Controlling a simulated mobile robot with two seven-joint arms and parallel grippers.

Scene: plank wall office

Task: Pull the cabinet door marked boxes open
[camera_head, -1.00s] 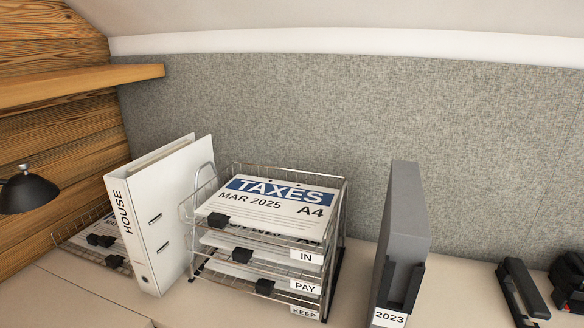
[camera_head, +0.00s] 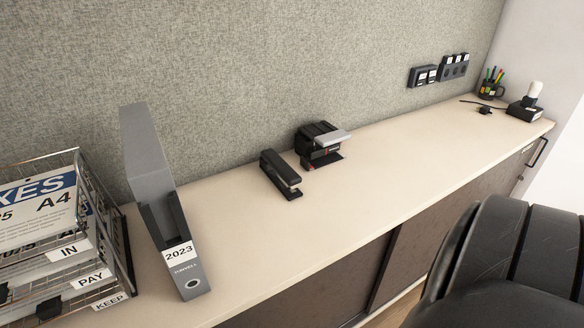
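No door with a boxes label shows in the head view. Below the long cream countertop (camera_head: 365,185) are dark brown cabinet fronts (camera_head: 335,288), parted by a vertical edge. Another dark front (camera_head: 455,205) runs to the right. A dark bar handle (camera_head: 538,152) sits near the far right end of the cabinet. Neither of my grippers is in view.
On the countertop stand a wire tray stack (camera_head: 115,230), a grey 2023 binder (camera_head: 150,165), a stapler (camera_head: 281,174), a hole punch (camera_head: 320,145) and a pen cup (camera_head: 491,88). A black chair (camera_head: 500,250) blocks part of the cabinet front at lower right.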

